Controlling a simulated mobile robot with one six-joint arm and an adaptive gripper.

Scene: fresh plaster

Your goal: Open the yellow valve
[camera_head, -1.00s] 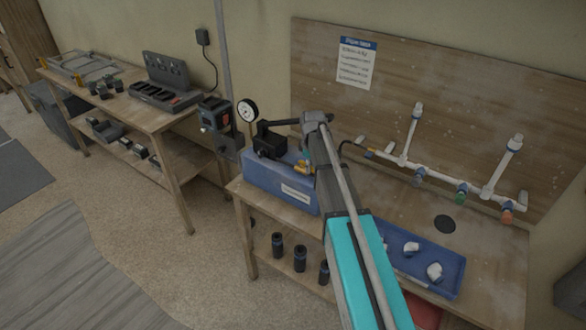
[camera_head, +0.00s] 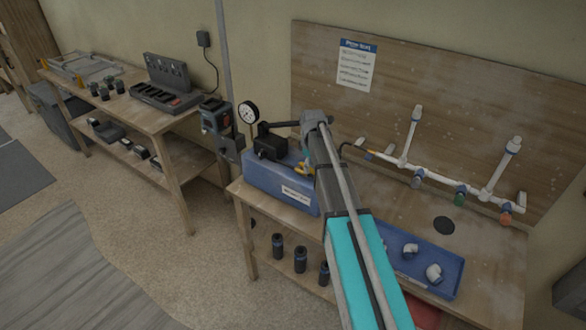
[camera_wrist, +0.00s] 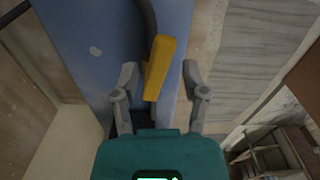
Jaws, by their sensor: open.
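The yellow valve handle (camera_wrist: 159,66) stands between the two fingers of my gripper (camera_wrist: 158,85) in the wrist view. The fingers are open, one on each side of it, with a gap visible on both sides. In the head view, a small part of the yellow valve (camera_head: 303,169) shows on the blue pump box (camera_head: 270,187), beside my arm. My gripper is mostly hidden behind my own arm in the head view.
A pressure gauge (camera_head: 248,112) and a black pump lever (camera_head: 278,125) rise above the blue box. White pipes with coloured valves (camera_head: 440,178) run along the back board. A blue tray (camera_head: 447,260) with white fittings lies to the right. A second bench (camera_head: 150,118) stands left.

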